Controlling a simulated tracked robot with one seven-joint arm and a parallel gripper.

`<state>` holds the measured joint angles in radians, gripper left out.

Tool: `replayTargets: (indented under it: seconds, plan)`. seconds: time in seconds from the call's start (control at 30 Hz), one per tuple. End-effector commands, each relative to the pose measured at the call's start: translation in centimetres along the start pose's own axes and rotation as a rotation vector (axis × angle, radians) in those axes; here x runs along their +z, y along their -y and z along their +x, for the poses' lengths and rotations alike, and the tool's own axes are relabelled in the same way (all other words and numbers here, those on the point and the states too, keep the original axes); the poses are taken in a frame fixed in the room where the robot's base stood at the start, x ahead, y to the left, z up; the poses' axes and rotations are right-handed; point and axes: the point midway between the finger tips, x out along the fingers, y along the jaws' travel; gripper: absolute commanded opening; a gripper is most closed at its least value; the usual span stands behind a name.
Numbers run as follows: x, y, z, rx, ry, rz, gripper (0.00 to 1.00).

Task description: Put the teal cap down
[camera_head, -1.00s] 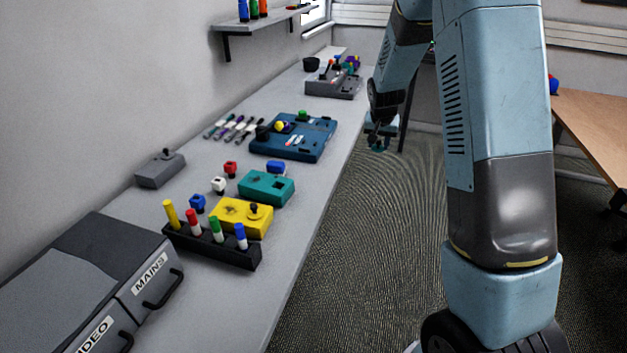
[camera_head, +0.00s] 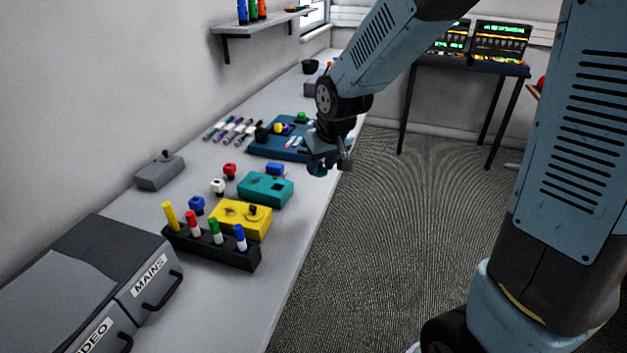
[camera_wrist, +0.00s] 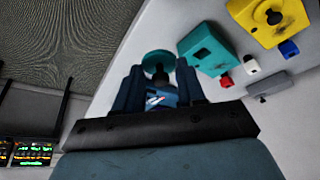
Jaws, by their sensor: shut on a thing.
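The teal cap (camera_wrist: 158,60) is round and sits between the two fingers of my gripper (camera_wrist: 158,88) in the wrist view. In the head view my gripper (camera_head: 326,163) is at the right edge of the bench, with the teal cap (camera_head: 317,169) just below it. The gripper is shut on the cap and appears to hold it above the bench edge. The teal block (camera_head: 265,188) stands on the bench to the left of and nearer than the gripper; it also shows in the wrist view (camera_wrist: 207,48).
The yellow block (camera_head: 240,219), a black rack (camera_head: 210,248) with coloured pegs, and a blue cap (camera_head: 275,168) stand on the bench (camera_head: 290,222). A dark blue tray (camera_head: 272,146) lies behind the gripper. Bare bench shows right of the teal block.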

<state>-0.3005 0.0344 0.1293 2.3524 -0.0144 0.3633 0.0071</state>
Motion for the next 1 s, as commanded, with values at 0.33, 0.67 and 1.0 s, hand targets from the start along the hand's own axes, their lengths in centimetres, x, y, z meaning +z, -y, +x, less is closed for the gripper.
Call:
replayTargets:
  seconds: [0.33,0.67,1.0]
  plan:
    - [-3.6,-1.6,4.1,0.000,0.003,0.000,0.11]
    - [-6.6,-3.1,8.9,-0.001,0.004,0.000,0.11]
    - [-7.9,-3.9,13.0,-0.001,0.001,-0.001,0.11]
